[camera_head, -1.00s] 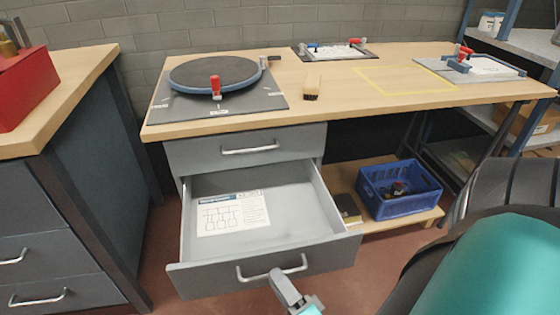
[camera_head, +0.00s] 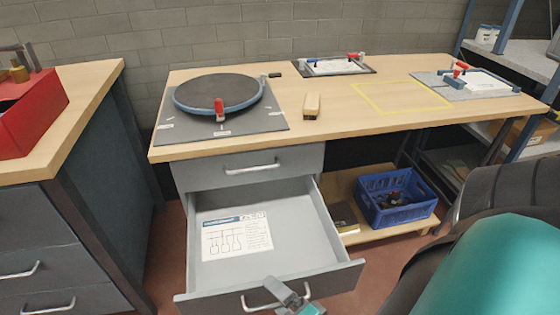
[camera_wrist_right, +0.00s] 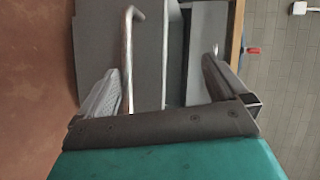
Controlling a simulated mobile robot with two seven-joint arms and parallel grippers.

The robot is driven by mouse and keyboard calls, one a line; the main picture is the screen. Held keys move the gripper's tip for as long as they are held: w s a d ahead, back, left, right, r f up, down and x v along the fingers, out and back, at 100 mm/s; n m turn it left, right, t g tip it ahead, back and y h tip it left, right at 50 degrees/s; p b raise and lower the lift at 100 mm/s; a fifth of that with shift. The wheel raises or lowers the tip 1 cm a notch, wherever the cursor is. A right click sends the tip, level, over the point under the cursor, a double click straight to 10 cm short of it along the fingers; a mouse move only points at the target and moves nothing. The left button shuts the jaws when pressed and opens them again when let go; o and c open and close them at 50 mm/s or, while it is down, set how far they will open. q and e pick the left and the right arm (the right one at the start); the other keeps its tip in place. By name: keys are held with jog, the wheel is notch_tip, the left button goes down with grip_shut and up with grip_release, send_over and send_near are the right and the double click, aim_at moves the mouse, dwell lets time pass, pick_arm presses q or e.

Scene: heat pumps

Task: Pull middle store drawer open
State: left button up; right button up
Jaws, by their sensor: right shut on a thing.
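The open grey drawer (camera_head: 268,291) sits below a shut top drawer (camera_head: 250,165) in the workbench's drawer unit. It stands far out, and a printed sheet (camera_head: 236,236) lies on its floor. My right gripper (camera_head: 281,294) is shut on the bar handle (camera_head: 250,303) at the drawer's front. The wrist view shows the handle (camera_wrist_right: 128,55) upright in the picture, close to the left finger; the exact contact is hard to see. My left gripper is out of view.
A blue crate (camera_head: 396,198) stands on the low shelf right of the drawer. The bench top (camera_head: 345,118) carries a turntable (camera_head: 218,93) and a brush (camera_head: 312,105). A dark cabinet (camera_head: 95,215) stands at the left, with floor between it and the drawer.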

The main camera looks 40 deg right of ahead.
notch_tip(320, 180, up, 16)
jog(key=w+d+m+t+h+p, duration=0.1)
jog(key=w+d+t+h, duration=0.1)
jog(key=t, duration=0.3)
jog(key=shift+w, duration=0.2)
jog(key=shift+s, duration=0.25)
jog(key=c, duration=0.7)
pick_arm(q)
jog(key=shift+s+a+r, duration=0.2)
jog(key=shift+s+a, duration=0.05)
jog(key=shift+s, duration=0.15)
pick_arm(e)
jog(key=shift+f, duration=0.25)
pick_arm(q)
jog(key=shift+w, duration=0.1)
pick_arm(e)
jog(key=shift+a, duration=0.1)
